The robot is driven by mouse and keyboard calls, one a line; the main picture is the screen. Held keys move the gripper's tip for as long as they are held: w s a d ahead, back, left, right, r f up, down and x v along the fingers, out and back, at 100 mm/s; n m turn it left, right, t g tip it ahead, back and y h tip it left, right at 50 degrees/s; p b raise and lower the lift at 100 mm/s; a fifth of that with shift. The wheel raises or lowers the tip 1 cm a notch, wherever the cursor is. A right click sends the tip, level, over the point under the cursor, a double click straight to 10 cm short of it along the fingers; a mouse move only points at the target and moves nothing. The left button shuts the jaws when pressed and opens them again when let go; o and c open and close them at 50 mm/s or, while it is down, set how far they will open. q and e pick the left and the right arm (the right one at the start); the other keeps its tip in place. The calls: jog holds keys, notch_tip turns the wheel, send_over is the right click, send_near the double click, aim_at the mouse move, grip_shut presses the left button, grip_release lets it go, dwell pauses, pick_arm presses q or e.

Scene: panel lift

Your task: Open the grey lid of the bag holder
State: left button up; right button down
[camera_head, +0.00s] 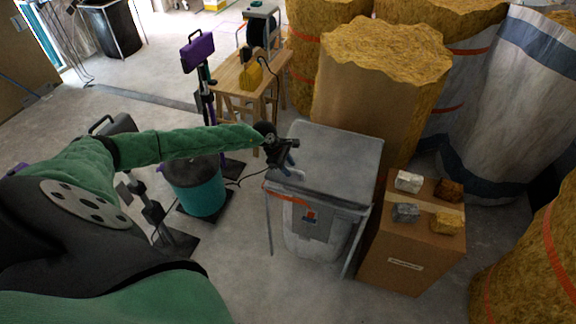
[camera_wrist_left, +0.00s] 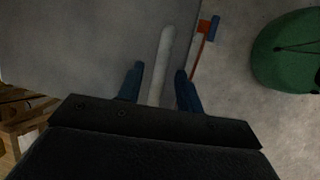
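The bag holder's grey lid (camera_head: 335,155) lies flat on top of the frame and looks closed. A whitish bag hangs inside the bag holder (camera_head: 318,235) below it. My left gripper (camera_head: 290,170) is at the lid's front left corner. In the left wrist view, my left gripper (camera_wrist_left: 160,85) has its two blue fingers apart, on either side of a pale bar (camera_wrist_left: 165,65) along the lid's edge. Whether the fingers touch the bar cannot be told. My right gripper is not in view.
A cardboard box (camera_head: 405,250) with several stone and wool samples stands right of the bag holder. Tall insulation rolls (camera_head: 380,85) stand behind. A teal bucket (camera_head: 200,190) is at the left, below my left arm. A wooden workbench (camera_head: 250,80) stands farther back.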

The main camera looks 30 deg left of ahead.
pick_arm(q)
jog(key=shift+c, duration=0.3)
grip_shut()
